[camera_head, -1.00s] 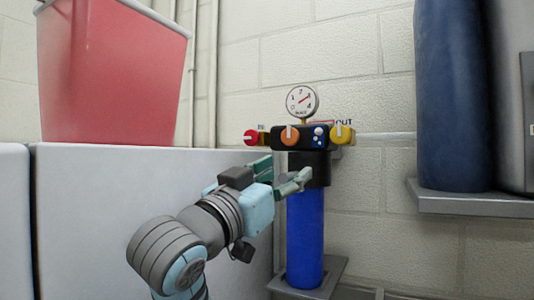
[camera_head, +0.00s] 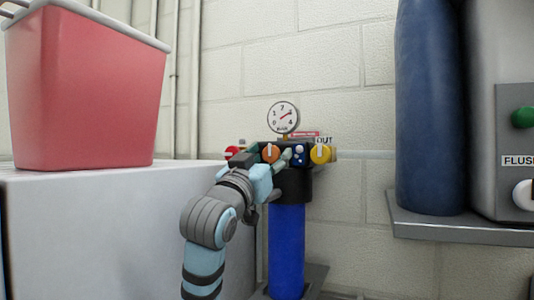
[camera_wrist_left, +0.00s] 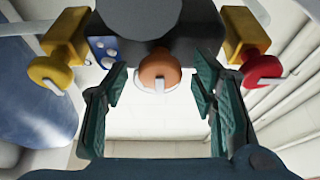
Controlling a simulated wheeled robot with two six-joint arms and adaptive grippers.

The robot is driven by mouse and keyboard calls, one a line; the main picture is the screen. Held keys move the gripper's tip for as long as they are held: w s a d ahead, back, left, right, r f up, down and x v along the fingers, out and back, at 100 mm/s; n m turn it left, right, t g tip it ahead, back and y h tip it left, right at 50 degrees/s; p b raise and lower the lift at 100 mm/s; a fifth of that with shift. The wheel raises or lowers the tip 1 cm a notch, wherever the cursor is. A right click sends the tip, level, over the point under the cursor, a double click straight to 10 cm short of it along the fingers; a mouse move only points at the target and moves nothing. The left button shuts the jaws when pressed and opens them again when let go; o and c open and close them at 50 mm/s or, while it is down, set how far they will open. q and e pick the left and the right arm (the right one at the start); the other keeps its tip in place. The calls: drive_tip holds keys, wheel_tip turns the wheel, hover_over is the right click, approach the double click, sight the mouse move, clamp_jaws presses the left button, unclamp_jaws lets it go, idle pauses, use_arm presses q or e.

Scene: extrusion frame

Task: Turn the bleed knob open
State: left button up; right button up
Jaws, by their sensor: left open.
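The filter unit has a black head (camera_head: 293,183) over a blue canister (camera_head: 286,250). An orange knob (camera_head: 270,153) sits on the front of the head, between a red knob (camera_head: 233,153) and a yellow knob (camera_head: 320,153). No readable label shows which knob is the bleed knob. My left gripper (camera_head: 271,163) is open just in front of the orange knob. In the left wrist view the orange knob (camera_wrist_left: 159,66) lies between the two green-padded fingers, with a gap on each side; its pale pointer mark points down. My right gripper is not in view.
A round gauge (camera_head: 283,117) stands on top of the head. A red bin (camera_head: 85,90) sits on a white cabinet (camera_head: 110,230) at left. A dark blue cylinder (camera_head: 430,110) stands on a grey shelf (camera_head: 460,230) at right, beside a grey panel with a green button (camera_head: 523,117).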

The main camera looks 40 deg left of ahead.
use_arm(q)
drive_tip(key=c, duration=1.1)
drive_tip(key=shift+d, duration=0.1)
drive_tip(key=shift+c, duration=0.2)
drive_tip(key=shift+n, duration=0.6)
drive_tip(key=n+y, duration=0.1)
drive_tip(key=n, duration=0.1)
drive_tip(key=n+g+y+b, duration=0.1)
drive_tip(key=n+y, duration=0.1)
drive_tip(key=n, duration=0.1)
drive_tip(key=shift+w+d+n+g, duration=0.1)
drive_tip(key=shift+n+g, duration=0.2)
drive_tip(key=n+g+y, duration=0.1)
drive_tip(key=n, duration=0.2)
drive_tip(key=n+g+b, duration=0.1)
drive_tip(key=n, duration=0.2)
drive_tip(key=shift+y, duration=0.4)
drive_tip(key=n+g, duration=0.1)
drive_tip(key=n, duration=0.1)
drive_tip(key=n+g, duration=0.1)
drive_tip(key=n, duration=0.2)
drive_tip(key=shift+w+d+r+g+y, duration=0.1)
drive_tip(key=shift+g+y, duration=0.2)
drive_tip(key=n+g, duration=0.1)
drive_tip(key=n, duration=0.3)
drive_tip(key=shift+h+p, duration=0.4)
drive_tip(key=shift+n+g, duration=0.3)
drive_tip(key=shift+n, duration=0.1)
